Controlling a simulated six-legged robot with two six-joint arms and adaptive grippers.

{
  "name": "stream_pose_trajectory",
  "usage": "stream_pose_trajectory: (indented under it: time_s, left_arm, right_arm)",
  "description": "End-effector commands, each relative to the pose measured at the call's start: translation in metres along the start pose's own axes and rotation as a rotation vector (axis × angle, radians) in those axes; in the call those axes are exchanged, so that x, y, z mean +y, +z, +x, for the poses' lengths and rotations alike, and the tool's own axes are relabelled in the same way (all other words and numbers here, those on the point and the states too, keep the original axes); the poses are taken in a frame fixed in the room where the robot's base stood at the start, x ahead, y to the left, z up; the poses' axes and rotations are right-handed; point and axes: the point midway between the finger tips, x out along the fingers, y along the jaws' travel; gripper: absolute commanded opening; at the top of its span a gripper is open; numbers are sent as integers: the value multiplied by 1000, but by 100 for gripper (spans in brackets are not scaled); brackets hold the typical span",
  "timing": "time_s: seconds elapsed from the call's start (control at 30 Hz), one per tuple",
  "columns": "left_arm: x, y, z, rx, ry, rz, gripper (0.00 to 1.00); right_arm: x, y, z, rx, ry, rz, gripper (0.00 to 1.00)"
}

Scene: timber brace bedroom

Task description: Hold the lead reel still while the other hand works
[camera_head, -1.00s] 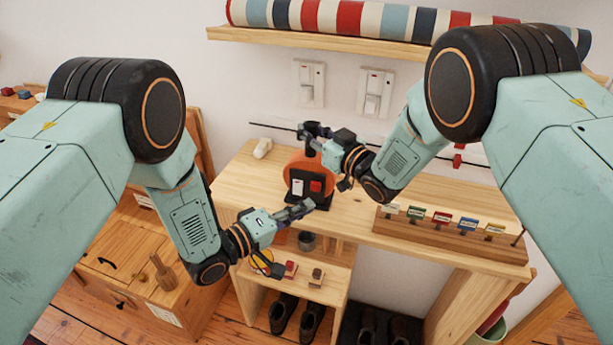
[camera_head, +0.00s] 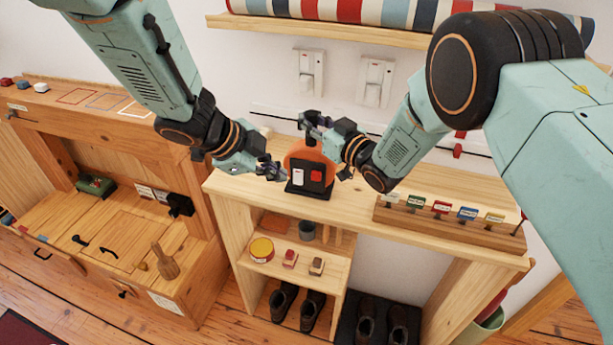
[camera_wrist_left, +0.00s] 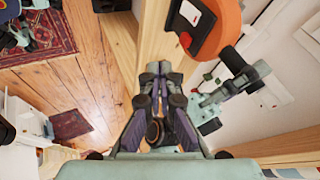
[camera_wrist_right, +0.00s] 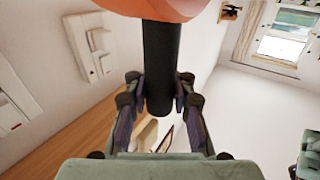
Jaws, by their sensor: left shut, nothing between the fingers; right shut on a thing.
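The lead reel is an orange drum (camera_head: 297,152) with a black front panel (camera_head: 313,183) carrying a white switch and a red socket. It stands upright on the wooden bench. My right gripper (camera_head: 311,121) is shut on the black post at the reel's top; the post (camera_wrist_right: 158,45) shows between the fingers in the right wrist view. My left gripper (camera_head: 274,171) is shut and empty, just left of the reel's front panel. The left wrist view shows its closed fingers (camera_wrist_left: 161,70) with the reel (camera_wrist_left: 224,28) above and right. I cannot tell if it touches the reel.
The bench top (camera_head: 352,205) is clear right of the reel, up to a rack of coloured tags (camera_head: 440,215). Wall switches (camera_head: 375,82) are behind. A wooden cabinet (camera_head: 120,245) stands at left.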

Motion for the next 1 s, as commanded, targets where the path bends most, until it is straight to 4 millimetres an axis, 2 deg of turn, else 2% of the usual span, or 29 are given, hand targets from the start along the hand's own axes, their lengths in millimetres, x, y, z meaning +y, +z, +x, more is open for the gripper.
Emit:
stream_pose_trajectory:
  time_s: [0.23, 0.37, 0.87, 1.0]
  left_arm:
    - [0, 0, 1, 2, 0, -3, 0]
    - [1, 0, 10, 2, 2, -4, 0]
    - [2, -1, 101, 4, 3, -4, 0]
    - [-14, -1, 109, 5, -2, -4, 0]
  right_arm:
    - [0, 2, -1, -4, 0, 2, 0]
    - [0, 2, -1, -4, 0, 2, 0]
    - [0, 2, -1, -5, 0, 2, 0]
    - [0, 2, -1, -5, 0, 2, 0]
